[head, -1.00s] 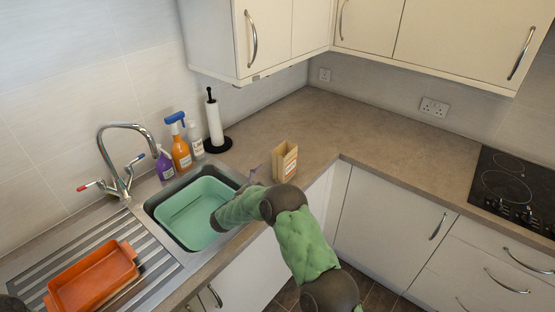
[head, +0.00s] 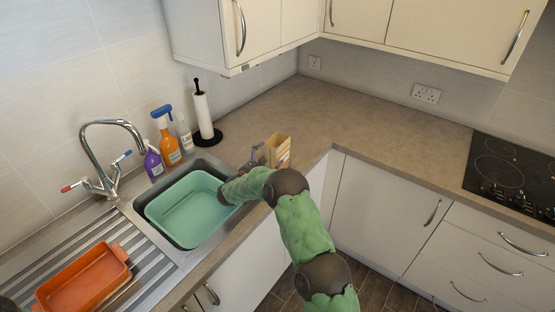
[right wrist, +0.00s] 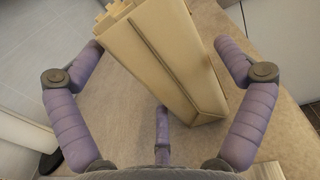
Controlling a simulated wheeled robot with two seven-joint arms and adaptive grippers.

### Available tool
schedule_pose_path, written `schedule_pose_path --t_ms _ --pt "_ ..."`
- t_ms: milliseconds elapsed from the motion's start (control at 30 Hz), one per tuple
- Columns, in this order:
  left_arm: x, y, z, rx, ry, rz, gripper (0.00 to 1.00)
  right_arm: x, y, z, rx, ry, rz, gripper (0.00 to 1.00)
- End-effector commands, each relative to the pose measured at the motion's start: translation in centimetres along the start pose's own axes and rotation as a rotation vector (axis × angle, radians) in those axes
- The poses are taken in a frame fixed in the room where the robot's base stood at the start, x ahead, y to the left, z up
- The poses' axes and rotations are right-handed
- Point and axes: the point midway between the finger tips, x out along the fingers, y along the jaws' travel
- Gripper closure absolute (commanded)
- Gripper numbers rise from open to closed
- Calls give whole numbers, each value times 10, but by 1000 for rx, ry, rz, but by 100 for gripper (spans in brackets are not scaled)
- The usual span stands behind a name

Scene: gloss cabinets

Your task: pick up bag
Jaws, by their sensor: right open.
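In the right wrist view, the bag (right wrist: 170,60) lies between the spread purple fingers of the gripper (right wrist: 157,50). I see gaps between the outer fingers and the bag.
A green basin (head: 184,206) sits in the sink left of my right arm. An orange dish (head: 83,280) lies on the drainer. Spray bottles (head: 167,140) and a paper towel holder (head: 203,115) stand behind the sink. Counter beyond the bag is clear up to the hob (head: 510,170).

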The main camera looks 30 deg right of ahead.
Motion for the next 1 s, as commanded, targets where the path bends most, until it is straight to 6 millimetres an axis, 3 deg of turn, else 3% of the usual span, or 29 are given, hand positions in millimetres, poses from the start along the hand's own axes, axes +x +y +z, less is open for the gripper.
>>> schedule_pose_path --t_ms 200,433,467,600,667,1000 --pt "6 -2 0 0 0 0 100 29 -2 -3 0 0 -2 0" --pt "6 -2 0 0 0 0 100 32 -1 -2 -1 1 0 0" --pt "6 -2 0 0 0 0 100 32 -1 -2 -1 1 0 3" --pt "6 -2 0 0 0 0 100 32 -1 -2 -1 1 0 42" --pt "6 -2 0 0 0 0 100 32 -1 -2 -1 1 0 56" --pt "5 -2 0 0 0 0 100 32 -1 0 0 -1 0 57"
